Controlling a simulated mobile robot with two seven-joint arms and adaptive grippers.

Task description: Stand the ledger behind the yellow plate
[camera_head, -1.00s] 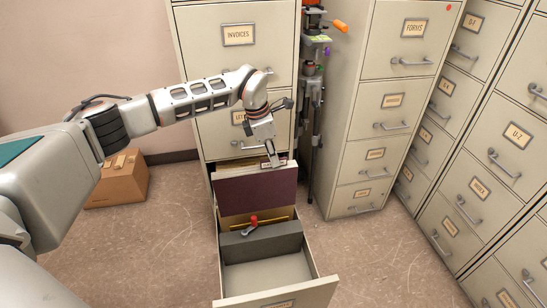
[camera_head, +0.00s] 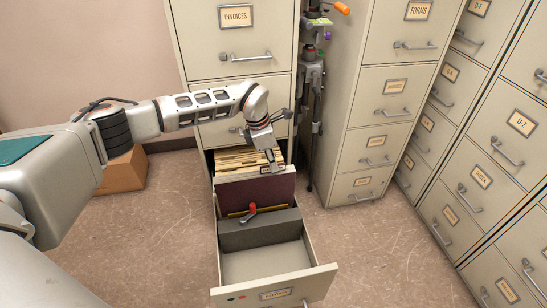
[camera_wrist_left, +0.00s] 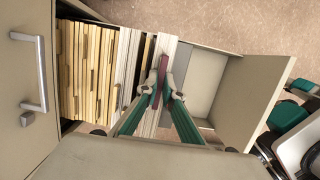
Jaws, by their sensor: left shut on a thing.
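The maroon ledger (camera_head: 252,192) stands upright in the open drawer, its cover facing the drawer front. My left gripper (camera_head: 274,166) is shut on its top edge near the right end. The left wrist view shows the fingers (camera_wrist_left: 161,92) closed on the ledger's maroon edge (camera_wrist_left: 159,72). The yellow plate (camera_head: 236,214) shows only as a thin strip in front of the ledger's lower edge; the rest is hidden by the grey block. Whether the ledger's bottom touches the drawer floor is hidden. My right gripper is not in view.
A grey block (camera_head: 262,233) with a red-tipped lever (camera_head: 251,211) crosses the drawer (camera_head: 327,270), whose front part is empty. Packed tan folders (camera_head: 235,158) fill its rear. Cabinets stand behind and at right; a cardboard box (camera_head: 124,172) is on the floor at left.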

